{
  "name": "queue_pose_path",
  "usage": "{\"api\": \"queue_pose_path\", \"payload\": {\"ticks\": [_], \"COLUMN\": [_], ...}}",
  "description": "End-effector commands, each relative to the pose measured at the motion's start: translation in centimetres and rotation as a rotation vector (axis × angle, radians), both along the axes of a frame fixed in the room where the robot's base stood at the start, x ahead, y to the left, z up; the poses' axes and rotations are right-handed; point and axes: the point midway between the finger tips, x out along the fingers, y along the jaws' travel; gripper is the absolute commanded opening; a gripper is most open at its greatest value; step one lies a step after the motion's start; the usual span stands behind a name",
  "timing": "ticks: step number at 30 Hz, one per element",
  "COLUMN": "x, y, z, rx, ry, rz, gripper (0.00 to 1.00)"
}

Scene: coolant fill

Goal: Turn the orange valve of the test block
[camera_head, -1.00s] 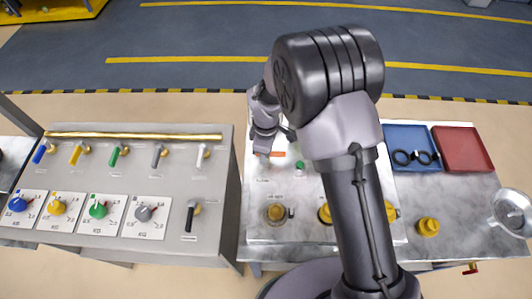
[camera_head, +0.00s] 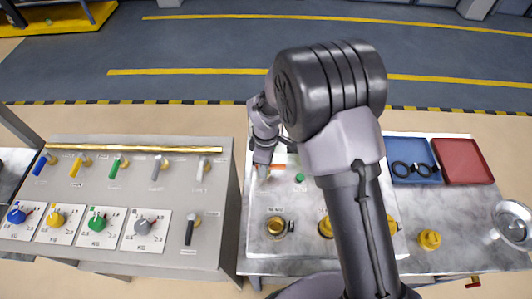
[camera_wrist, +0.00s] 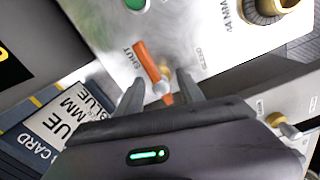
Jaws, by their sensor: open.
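The orange valve (camera_wrist: 147,62) is a narrow lever handle with a pale metal hub, on the grey metal test block (camera_wrist: 190,30). In the wrist view it lies at a slant, with "SHUT" printed beside it. My gripper (camera_wrist: 160,90) is open, with one dark finger on each side of the lever's near end. I cannot tell whether either finger touches it. In the head view my gripper (camera_head: 263,172) is over the upper left of the block, and a bit of the orange lever (camera_head: 278,167) shows beside it. My arm hides part of the block.
A green button (camera_head: 300,178) and brass knobs (camera_head: 276,227) are on the block near the valve. A separate panel (camera_head: 130,200) with coloured levers and dials stands at left. A blue tray (camera_head: 412,178) with black rings and a red tray (camera_head: 461,161) lie at right.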

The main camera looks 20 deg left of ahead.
Motion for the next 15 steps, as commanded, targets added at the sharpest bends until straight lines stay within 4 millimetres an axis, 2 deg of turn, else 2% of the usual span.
{"api": "queue_pose_path", "payload": {"ticks": [12, 15], "x": [0.0, 0.0], "y": [0.0, 0.0], "z": [11.8, 14.1], "rx": [0.002, 0.001], "ry": [-0.003, -0.002], "rz": [-0.001, 0.0], "gripper": [0.45, 0.45]}}
